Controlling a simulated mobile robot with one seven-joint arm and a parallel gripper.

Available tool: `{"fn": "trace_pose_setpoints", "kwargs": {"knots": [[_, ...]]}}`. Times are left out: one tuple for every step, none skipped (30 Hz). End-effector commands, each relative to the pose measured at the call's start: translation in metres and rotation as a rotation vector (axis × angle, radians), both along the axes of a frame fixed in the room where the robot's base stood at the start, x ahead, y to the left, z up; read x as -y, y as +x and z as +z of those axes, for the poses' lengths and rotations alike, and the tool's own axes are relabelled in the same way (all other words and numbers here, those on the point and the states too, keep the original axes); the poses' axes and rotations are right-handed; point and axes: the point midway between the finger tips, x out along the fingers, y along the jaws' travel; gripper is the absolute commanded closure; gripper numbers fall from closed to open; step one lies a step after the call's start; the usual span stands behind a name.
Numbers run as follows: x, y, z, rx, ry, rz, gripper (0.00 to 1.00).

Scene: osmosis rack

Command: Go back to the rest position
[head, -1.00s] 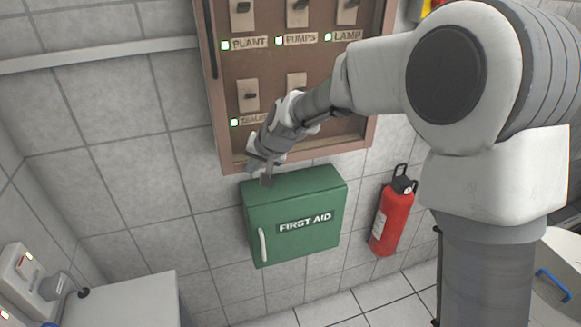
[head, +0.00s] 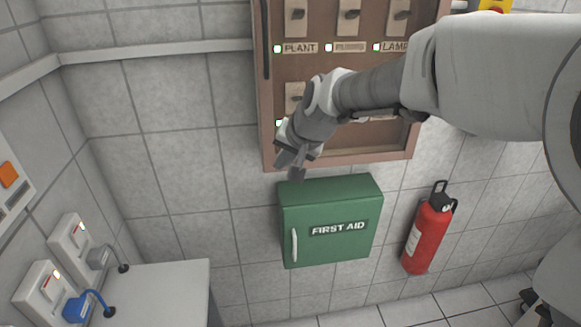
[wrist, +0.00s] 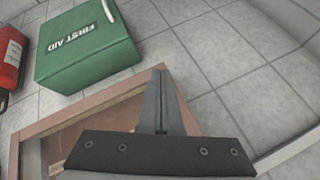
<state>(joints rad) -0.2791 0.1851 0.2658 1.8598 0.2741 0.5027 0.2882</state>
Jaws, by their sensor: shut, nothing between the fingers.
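My gripper (head: 296,173) is shut and empty. In the head view it points down in front of the lower left edge of the brown switch panel (head: 342,159), just above the first aid box's top left corner. In the wrist view its closed fingers (wrist: 160,75) point toward the tiled wall, with nothing between them. My forearm covers part of the panel's lower switches and labels. The panel's switches labelled PLANT and LAMP show at the top with small lit indicators.
The green first aid box (head: 335,245) hangs below the panel. A red fire extinguisher (head: 428,238) is at its right. At the left are a white cabinet (head: 180,285) and wall sockets with a blue plug (head: 78,307). Bare tiled wall (head: 190,160) lies left of the panel.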

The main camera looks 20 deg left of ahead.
Motion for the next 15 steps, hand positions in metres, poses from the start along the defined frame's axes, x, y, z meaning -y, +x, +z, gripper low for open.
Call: {"fn": "trace_pose_setpoints", "kwargs": {"knots": [[-0.001, -0.002, 0.004, 0.000, 0.000, 0.001, 1.00], [0.000, -0.004, 0.005, 0.001, -0.001, 0.000, 1.00], [0.002, -0.005, 0.007, 0.003, -0.005, 0.000, 1.00], [0.005, -0.007, 0.009, 0.005, -0.008, -0.002, 1.00], [0.010, -0.008, 0.011, 0.008, -0.015, -0.003, 1.00], [0.018, -0.011, 0.014, 0.015, -0.027, -0.006, 1.00], [0.026, -0.014, 0.017, 0.020, -0.039, -0.007, 1.00], [0.036, -0.017, 0.020, 0.026, -0.053, -0.009, 1.00], [0.051, -0.022, 0.024, 0.035, -0.073, -0.014, 1.00], [0.063, -0.027, 0.028, 0.042, -0.091, -0.019, 1.00], [0.076, -0.033, 0.031, 0.049, -0.111, -0.023, 1.00], [0.094, -0.041, 0.034, 0.055, -0.136, -0.029, 1.00], [0.107, -0.047, 0.037, 0.061, -0.155, -0.035, 1.00], [0.119, -0.054, 0.039, 0.066, -0.174, -0.039, 1.00], [0.136, -0.064, 0.042, 0.070, -0.198, -0.047, 1.00]]}}
